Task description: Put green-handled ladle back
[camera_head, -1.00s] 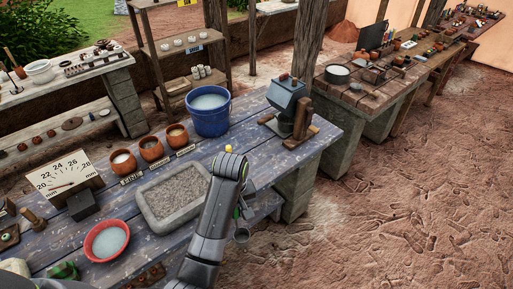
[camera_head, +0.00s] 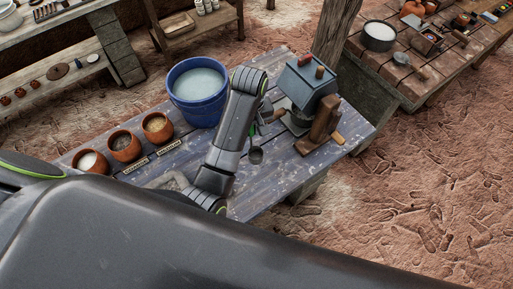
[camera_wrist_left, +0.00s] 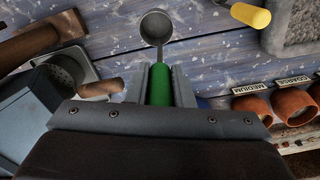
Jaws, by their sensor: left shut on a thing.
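My left gripper (camera_wrist_left: 160,84) is shut on the green handle of the ladle (camera_wrist_left: 157,27). The ladle's round grey metal bowl points away from the fingers, over the blue wooden table. In the head view the ladle's bowl (camera_head: 256,156) hangs below my left gripper (camera_head: 258,127), which is partly hidden by my own wrist. They are right of the blue bucket and in front of the blue-grey device. No hook or rest for the ladle can be made out. My right gripper is not in view.
The blue bucket (camera_head: 197,95) of pale contents stands left of my arm. The blue-grey device (camera_head: 304,80) with wooden parts stands close at the right. Three clay pots (camera_head: 124,146) line the left. A yellow-handled tool (camera_wrist_left: 250,15) lies near the grey stone basin (camera_wrist_left: 292,32).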

